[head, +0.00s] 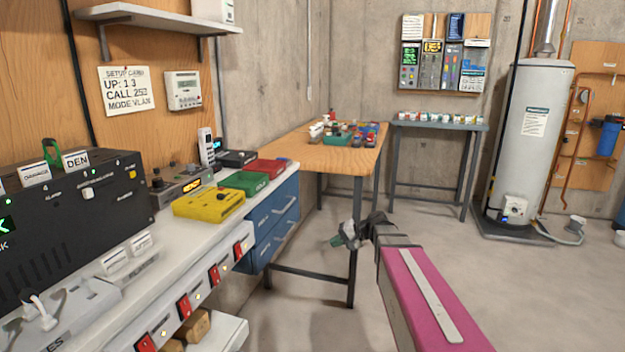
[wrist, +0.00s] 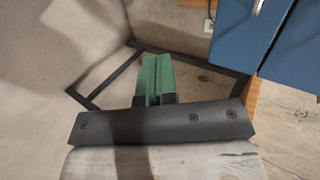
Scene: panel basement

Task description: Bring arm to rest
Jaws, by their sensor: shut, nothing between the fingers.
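My gripper (head: 337,240) hangs in free air at the end of my outstretched pink arm link, over the concrete floor in front of the wooden table. In the wrist view its green fingers (wrist: 155,75) lie side by side, shut, with nothing held between them. It touches nothing that I can see. The blue drawer cabinet (head: 275,222) stands to the left of the gripper in the head view, and also shows at the upper right of the wrist view (wrist: 245,35).
The white workbench (head: 125,275) on the left carries a yellow box (head: 209,204), a green one and a red one. A wooden table (head: 285,150) with dark legs stands behind the gripper. A water heater (head: 532,140) stands at right. The floor on the right is mostly clear.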

